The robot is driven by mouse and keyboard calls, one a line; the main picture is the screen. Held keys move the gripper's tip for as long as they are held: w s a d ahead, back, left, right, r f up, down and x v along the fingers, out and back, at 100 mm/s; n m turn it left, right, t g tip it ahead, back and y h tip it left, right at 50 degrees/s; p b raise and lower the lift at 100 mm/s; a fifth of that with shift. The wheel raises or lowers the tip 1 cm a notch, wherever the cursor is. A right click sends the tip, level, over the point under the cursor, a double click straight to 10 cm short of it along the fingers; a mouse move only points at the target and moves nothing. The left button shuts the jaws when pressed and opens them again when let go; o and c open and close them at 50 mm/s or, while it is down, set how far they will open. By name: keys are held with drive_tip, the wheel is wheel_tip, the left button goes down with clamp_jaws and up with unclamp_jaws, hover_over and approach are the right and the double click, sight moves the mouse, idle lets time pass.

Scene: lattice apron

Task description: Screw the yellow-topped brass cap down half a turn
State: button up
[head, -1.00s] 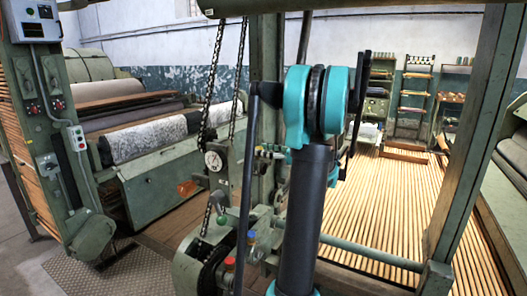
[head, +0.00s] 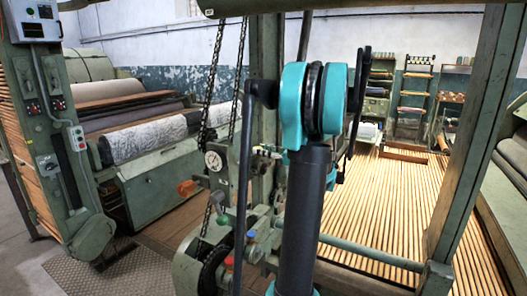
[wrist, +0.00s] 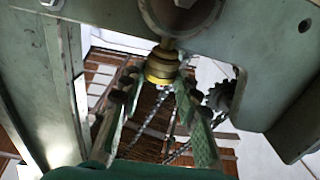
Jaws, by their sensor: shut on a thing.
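In the wrist view, the yellow-topped brass cap (wrist: 161,67) sits at the end of a short brass stem under a round housing. My gripper (wrist: 158,80) has its two green-backed fingers on either side of the cap, with the dark fingertips closed on it. The yellow band and part of the brass show between the fingers. The head view does not show the gripper clearly; my arm and the machinery stand in front, and I cannot pick out the cap there.
A green machine frame (wrist: 285,75) lies close to the right of the fingers, and a green post (wrist: 40,90) stands at the left. A dark toothed wheel (wrist: 219,95) is near the right finger.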

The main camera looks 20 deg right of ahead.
drive_tip(key=shift+s+a+m+t+h, duration=0.1)
drive_tip(key=shift+a+m+t+h, duration=0.05)
drive_tip(key=shift+m+t+h, duration=1.05)
drive_tip(key=shift+g, duration=0.3)
drive_tip(key=o, duration=1.2)
drive_tip(key=shift+c, duration=0.2)
drive_tip(key=v, duration=1.2)
drive_tip(key=shift+a+r, duration=0.1)
drive_tip(key=shift+a, duration=0.05)
